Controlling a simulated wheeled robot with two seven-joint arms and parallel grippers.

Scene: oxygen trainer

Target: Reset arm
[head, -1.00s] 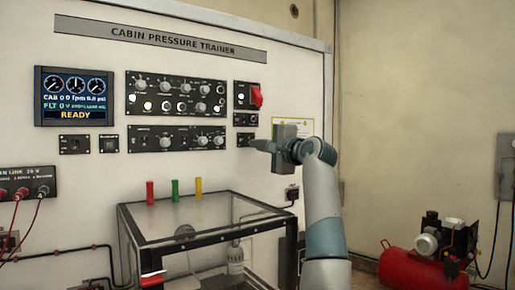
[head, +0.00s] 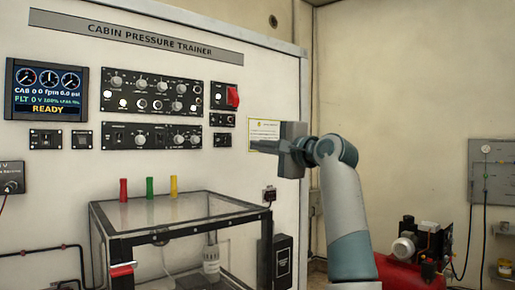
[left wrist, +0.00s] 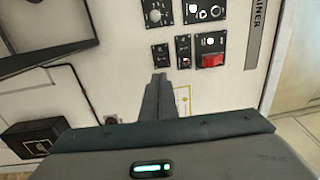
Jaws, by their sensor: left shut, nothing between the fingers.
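My left gripper (head: 253,145) is shut and empty in the head view. Its arm rises from the lower right, and its fingers point left in front of the yellow-edged notice (head: 265,132) on the white trainer panel (head: 60,175). In the left wrist view the closed fingertips (left wrist: 159,76) show below the small panel modules, beside the red switch cover (left wrist: 212,61). That red switch cover (head: 232,97) also shows in the head view, up and left of the fingers. Whether the fingers touch the panel is hard to tell; they look apart from it. My right gripper is not in view.
A clear-topped, black-framed box (head: 180,222) stands below the panel, with red (head: 123,189), green (head: 149,188) and yellow (head: 174,185) cylinders behind its top. A red compressor (head: 395,272) stands at the right.

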